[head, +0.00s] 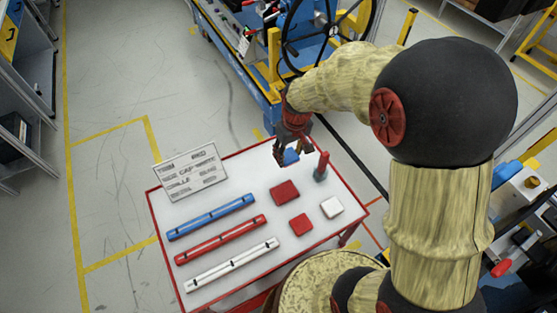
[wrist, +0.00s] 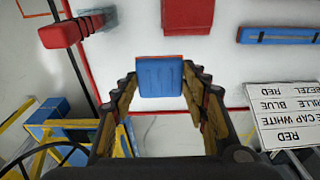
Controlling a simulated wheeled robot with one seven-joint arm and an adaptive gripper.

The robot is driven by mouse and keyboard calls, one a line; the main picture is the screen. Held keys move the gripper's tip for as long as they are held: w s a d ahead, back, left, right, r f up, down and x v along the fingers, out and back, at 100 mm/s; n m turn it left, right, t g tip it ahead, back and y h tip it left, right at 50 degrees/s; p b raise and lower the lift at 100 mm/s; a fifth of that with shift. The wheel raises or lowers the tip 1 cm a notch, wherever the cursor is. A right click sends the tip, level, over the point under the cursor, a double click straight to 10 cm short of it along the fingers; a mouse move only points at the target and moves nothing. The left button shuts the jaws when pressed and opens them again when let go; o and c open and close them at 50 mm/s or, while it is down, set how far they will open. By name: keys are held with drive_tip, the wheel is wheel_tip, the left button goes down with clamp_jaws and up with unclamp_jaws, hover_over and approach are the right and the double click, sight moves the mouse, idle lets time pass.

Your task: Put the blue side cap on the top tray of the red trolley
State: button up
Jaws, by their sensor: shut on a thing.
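The blue side cap (head: 291,157) is a small blue square block held between the fingertips of my gripper (head: 288,150). In the wrist view the cap (wrist: 160,77) sits between both fingers, its flat face showing. The red trolley's white top tray (head: 235,182) has a red rim. My gripper and the cap are at the tray's far edge, over the white surface by the wrist view. I cannot tell whether the cap touches the tray.
Red caps (head: 285,192) (head: 301,224) and a white cap (head: 331,207) lie on the tray. Blue (head: 211,217), red (head: 221,240) and white (head: 232,264) bars lie left. A red-topped post (head: 321,166) stands close right of my gripper. A lettered sign (head: 190,172) is at far left.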

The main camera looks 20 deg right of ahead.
drive_tip(key=w+f, duration=0.1)
drive_tip(key=f, duration=0.1)
drive_tip(key=w+f, duration=0.2)
drive_tip(key=w+f+b, duration=0.1)
drive_tip(key=shift+w+a+f, duration=0.4)
drive_tip(key=shift+w+f, duration=0.15)
drive_tip(key=shift+f, duration=0.2)
drive_tip(key=shift+f+b, duration=0.45)
drive_tip(key=shift+f, duration=0.85)
drive_tip(key=shift+f, duration=0.2)
drive_tip(key=o, duration=1.1)
drive_tip(key=shift+o, duration=0.2)
drive_tip(key=shift+r, duration=0.15)
